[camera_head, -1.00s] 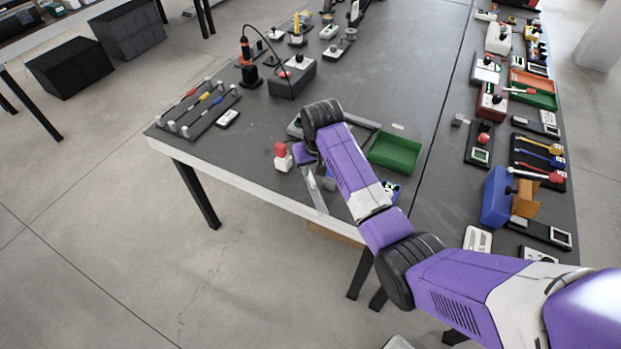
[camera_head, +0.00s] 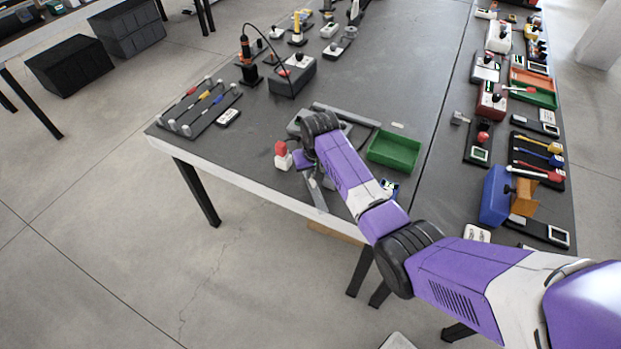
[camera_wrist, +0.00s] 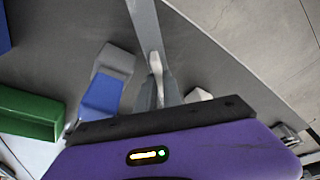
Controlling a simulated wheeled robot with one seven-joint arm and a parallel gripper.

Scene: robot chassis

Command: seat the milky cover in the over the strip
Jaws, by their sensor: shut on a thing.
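My gripper (camera_head: 318,184) is low at the near edge of the dark table, largely hidden behind my wrist in the head view. In the wrist view its pale finger (camera_wrist: 156,75) is against a long, narrow pale grey bar (camera_wrist: 147,25). The bar runs from the gripper to the top edge. I take this bar for the milky cover, and the gripper is shut on it. The bar also shows in the head view (camera_head: 317,197), slanting towards the table's front edge. I cannot tell the strip apart from it; the seating place is hidden by my arm.
A green tray (camera_head: 395,152) stands right of my wrist, by a grey bar (camera_head: 347,116). A red-topped white item (camera_head: 282,155) is close on the left. A blue and grey block (camera_wrist: 103,85) lies beside the gripper.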

